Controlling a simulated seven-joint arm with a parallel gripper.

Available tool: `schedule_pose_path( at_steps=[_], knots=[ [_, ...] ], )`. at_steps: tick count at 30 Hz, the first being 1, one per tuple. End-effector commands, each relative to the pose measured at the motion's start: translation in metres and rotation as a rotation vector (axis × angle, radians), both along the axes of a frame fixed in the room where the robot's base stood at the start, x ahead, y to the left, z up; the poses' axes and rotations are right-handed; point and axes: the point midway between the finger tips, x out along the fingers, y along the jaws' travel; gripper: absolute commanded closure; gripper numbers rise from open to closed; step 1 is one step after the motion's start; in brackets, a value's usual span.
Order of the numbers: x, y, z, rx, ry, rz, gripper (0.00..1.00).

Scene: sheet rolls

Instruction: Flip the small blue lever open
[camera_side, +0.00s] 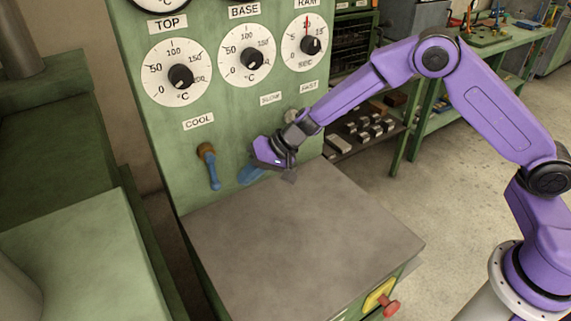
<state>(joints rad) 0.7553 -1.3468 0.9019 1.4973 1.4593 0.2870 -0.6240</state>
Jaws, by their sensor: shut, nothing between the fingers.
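A small blue lever (213,175) hangs down from a brown, brass-like pivot (206,152) on the green panel, below the COOL label. A second blue piece (250,174) shows low on the panel, partly hidden behind my gripper; I cannot tell its full shape. My gripper (289,176) is shut and empty, just above the back edge of the grey plate and close to the panel. It is right of the hanging lever and apart from it. I cannot tell whether it touches the second blue piece.
The grey flat plate (300,235) in front of the panel is bare. Dials (177,75) and labels fill the panel above. A red knob (390,308) sticks out at the lower front. A green machine (70,240) stands at left, and a shelf with metal blocks (370,130) behind.

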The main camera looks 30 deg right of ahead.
Motion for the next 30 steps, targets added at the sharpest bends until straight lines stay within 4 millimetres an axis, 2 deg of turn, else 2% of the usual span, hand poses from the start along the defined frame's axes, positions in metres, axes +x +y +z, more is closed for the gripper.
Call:
schedule_pose_path(
  at_steps=[9,18,24,30],
  knots=[
    [-0.017,-0.045,0.001,0.0,0.001,-0.002,1.0],
    [-0.032,-0.081,0.001,0.001,0.002,-0.001,1.0],
    [-0.036,-0.093,0.002,0.0,-0.001,0.001,1.0],
    [-0.036,-0.094,0.002,0.001,-0.001,0.001,1.0]
  ],
)
